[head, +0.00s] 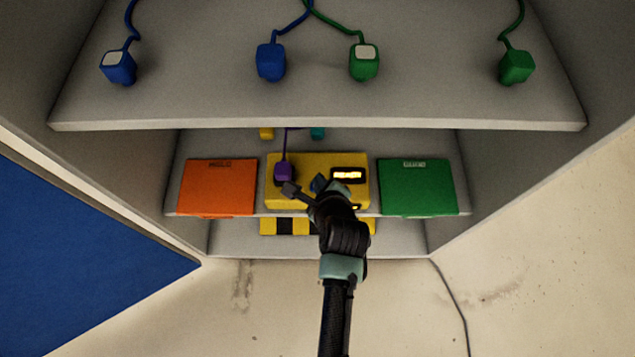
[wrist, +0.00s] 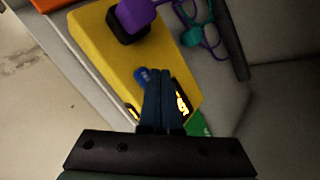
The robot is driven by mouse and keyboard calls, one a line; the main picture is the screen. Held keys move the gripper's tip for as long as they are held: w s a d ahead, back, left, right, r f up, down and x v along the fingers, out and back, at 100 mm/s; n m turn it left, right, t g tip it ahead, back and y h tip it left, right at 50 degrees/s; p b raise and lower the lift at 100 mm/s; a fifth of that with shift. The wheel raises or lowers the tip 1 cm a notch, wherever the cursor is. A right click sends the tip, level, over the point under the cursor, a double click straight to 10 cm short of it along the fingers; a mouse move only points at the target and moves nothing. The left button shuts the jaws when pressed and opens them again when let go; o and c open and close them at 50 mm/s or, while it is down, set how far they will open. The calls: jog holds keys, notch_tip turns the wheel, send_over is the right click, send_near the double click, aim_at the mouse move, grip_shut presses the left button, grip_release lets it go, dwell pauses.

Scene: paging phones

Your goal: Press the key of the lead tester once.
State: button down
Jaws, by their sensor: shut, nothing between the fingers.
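The lead tester is a yellow box (head: 357,197) in the middle of the lower shelf, also in the wrist view (wrist: 107,62). Its display (head: 347,175) glows orange; I cannot read it. A purple plug (head: 283,171) sits at its dark socket (wrist: 128,28). The small blue key (wrist: 141,75) shows on the yellow top in the wrist view. My gripper (wrist: 163,72) is shut and empty, its fingertips over the box just right of the key in that picture. I cannot tell whether they touch the box. In the head view my arm covers part of the box.
An orange case (head: 217,187) stands left of the tester and a green case (head: 417,187) right. The upper shelf (head: 315,110) overhangs, carrying blue plugs (head: 270,62) and green plugs (head: 363,63) on cords. Cabinet walls close both sides. Loose purple and teal cords (wrist: 207,30) lie behind the tester.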

jog(key=shift+f, duration=0.15)
dwell(0.6)
jog(key=shift+f, duration=0.3)
jog(key=shift+f, duration=0.5)
dwell(0.8)
jog(key=shift+r, duration=0.15)
jog(key=shift+r+p, duration=0.75)
jog(key=shift+p, duration=0.25)
jog(key=shift+r, duration=0.1)
notch_tip(320, 180, up, 5)
jog(key=p, duration=0.5)
jog(key=shift+p, duration=0.4)
